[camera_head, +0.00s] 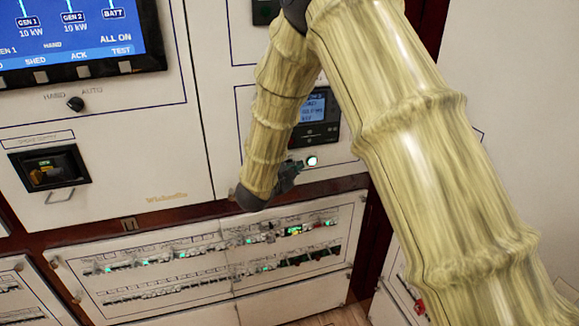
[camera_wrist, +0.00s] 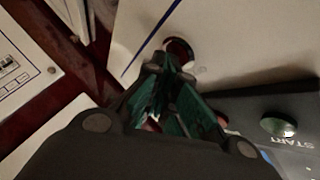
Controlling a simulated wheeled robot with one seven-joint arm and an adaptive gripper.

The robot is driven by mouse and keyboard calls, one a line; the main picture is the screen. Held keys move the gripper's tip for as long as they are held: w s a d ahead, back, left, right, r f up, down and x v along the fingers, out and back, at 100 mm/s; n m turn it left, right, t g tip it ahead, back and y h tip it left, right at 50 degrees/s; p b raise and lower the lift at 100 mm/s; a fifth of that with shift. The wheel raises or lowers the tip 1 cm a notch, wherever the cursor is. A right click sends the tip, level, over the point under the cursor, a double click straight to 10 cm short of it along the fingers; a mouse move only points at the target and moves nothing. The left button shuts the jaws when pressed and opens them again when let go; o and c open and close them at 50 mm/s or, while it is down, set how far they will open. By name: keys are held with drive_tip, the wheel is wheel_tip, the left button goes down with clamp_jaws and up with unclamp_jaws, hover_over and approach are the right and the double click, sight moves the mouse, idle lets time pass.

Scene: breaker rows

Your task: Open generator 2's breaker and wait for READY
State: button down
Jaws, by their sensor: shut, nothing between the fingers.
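My gripper (camera_head: 292,168) is shut and empty in front of the small generator control panel (camera_head: 338,150), close to a lit round button (camera_head: 312,161). In the wrist view my gripper (camera_wrist: 168,72) points at a round, dark reddish button or opening (camera_wrist: 180,48); I cannot tell whether it touches it. A round START button (camera_wrist: 278,127) shows at the right there. The breaker rows (camera_head: 215,258) lie on the lower panel, with several green lights; their labels are too small to read, so I cannot tell which breaker is generator 2's. No READY text is legible.
A large screen (camera_head: 75,35) at top left shows GEN 1, GEN 2, BATT and ALL ON. A HAND/AUTO knob (camera_head: 75,103) and a black recessed unit (camera_head: 50,168) sit below it. A small blue display (camera_head: 312,107) is partly hidden behind my arm.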

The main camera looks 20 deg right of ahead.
drive_tip(key=shift+s, duration=0.1)
idle(0.6)
drive_tip(key=shift+s, duration=0.65)
drive_tip(key=s, duration=0.5)
drive_tip(key=shift+d+b, duration=0.1)
drive_tip(key=shift+b, duration=0.25)
idle(0.5)
